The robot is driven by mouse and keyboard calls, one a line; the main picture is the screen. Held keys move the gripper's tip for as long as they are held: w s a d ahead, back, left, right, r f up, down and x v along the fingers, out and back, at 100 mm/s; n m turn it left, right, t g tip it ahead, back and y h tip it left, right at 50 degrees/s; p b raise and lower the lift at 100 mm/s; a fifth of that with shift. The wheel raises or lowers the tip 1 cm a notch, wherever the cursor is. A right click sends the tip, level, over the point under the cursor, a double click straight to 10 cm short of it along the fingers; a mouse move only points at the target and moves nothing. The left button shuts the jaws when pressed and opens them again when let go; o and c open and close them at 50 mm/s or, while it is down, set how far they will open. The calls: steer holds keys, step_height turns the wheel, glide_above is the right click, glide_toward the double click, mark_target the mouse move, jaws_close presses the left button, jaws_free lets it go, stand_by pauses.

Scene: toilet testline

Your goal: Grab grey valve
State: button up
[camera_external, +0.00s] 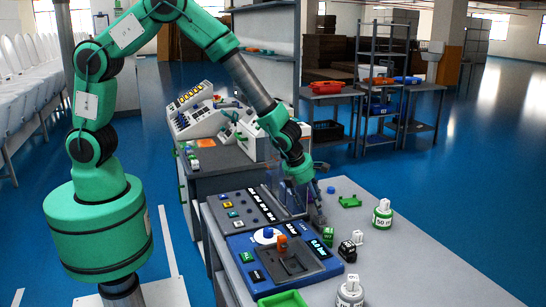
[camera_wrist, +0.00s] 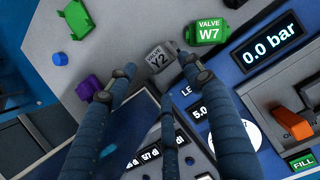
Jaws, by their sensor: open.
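The grey valve (camera_wrist: 160,57), lettered "VALVE Y2", stands on the grey table in the wrist view. My gripper (camera_wrist: 157,65) is open, its fingertips on either side of the grey valve's near part; I cannot tell whether they touch it. A third dark finger-like part lies below, between the fingers. In the external view my gripper (camera_external: 318,216) points down at the table beside the blue panel. The grey valve cannot be made out there, behind or among the fingers.
A green valve W7 (camera_wrist: 208,28) stands close right of the grey valve, also in the external view (camera_external: 327,236). The blue panel (camera_wrist: 245,60) with displays and an orange switch (camera_wrist: 293,123) lies right. Purple (camera_wrist: 88,87) and green (camera_wrist: 80,17) parts lie left.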

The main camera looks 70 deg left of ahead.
mark_target(318, 217)
steer(key=shift+x, duration=1.25)
steer(key=shift+w+f, duration=0.1)
steer(key=b+x, duration=0.2)
steer(key=x, duration=0.1)
steer(key=shift+d+f, duration=0.1)
steer(key=shift+f, duration=0.1)
steer(key=shift+b+x, duration=0.3)
steer(key=shift+x, duration=0.55)
steer(key=shift+r, duration=0.1)
jaws_close()
